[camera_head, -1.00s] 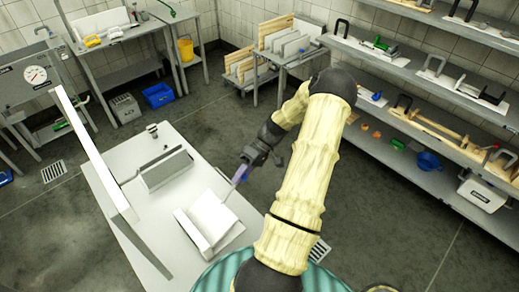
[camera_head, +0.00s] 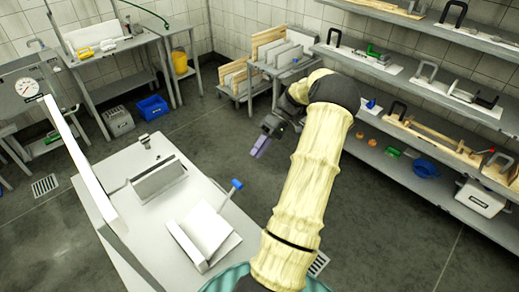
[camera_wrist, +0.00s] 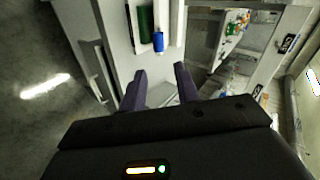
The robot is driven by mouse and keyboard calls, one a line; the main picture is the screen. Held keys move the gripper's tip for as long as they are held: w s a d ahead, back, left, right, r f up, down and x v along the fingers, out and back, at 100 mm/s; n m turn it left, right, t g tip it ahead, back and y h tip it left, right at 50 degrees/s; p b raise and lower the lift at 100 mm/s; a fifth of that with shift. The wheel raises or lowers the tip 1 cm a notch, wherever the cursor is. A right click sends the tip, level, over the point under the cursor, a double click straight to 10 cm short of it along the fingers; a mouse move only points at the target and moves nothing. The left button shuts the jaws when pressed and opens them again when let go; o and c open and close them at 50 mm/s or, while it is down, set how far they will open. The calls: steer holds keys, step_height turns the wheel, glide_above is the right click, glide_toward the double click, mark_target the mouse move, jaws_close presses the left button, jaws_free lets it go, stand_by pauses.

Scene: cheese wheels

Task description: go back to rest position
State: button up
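My gripper (camera_head: 262,147) is raised over the floor, just beyond the right edge of the white work table (camera_head: 128,165). In the wrist view its two purple fingers (camera_wrist: 161,84) stand apart with nothing between them, so it is open and empty. A blue-handled tool (camera_head: 237,184) is at the white slanted holder (camera_head: 208,228) on the table, its handle pointing up. It is apart from my gripper. A blue cylinder, probably that handle, shows in the wrist view (camera_wrist: 158,41), ahead of the fingers.
A grey upright rack (camera_head: 158,180) and a tall white panel (camera_head: 80,150) stand on the table. Metal shelves (camera_head: 430,75) with tools and bins line the right wall. Board racks (camera_head: 268,65) stand behind my arm. The floor between table and shelves is clear.

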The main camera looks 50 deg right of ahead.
steer(key=shift+a, duration=0.1)
stand_by(0.3)
steer(key=w+a+g+h, duration=0.1)
steer(key=w+a+h, duration=0.2)
steer(key=a, duration=0.6)
steer(key=w+a+g+h, duration=0.2)
steer(key=a+h, duration=0.1)
steer(key=a, duration=0.6)
steer(key=s+a+r+t+h, duration=0.2)
steer(key=s+a, duration=0.1)
steer(key=a, duration=0.5)
steer(key=s+a+r+m+t+h, duration=0.1)
steer(key=s+a, duration=0.3)
steer(key=a, duration=0.4)
steer(key=shift+s+a+r+t+h, duration=0.15)
steer(key=shift+s+r+t+h, duration=0.1)
steer(key=shift+r+t+h, duration=0.45)
steer(key=shift+f, duration=0.2)
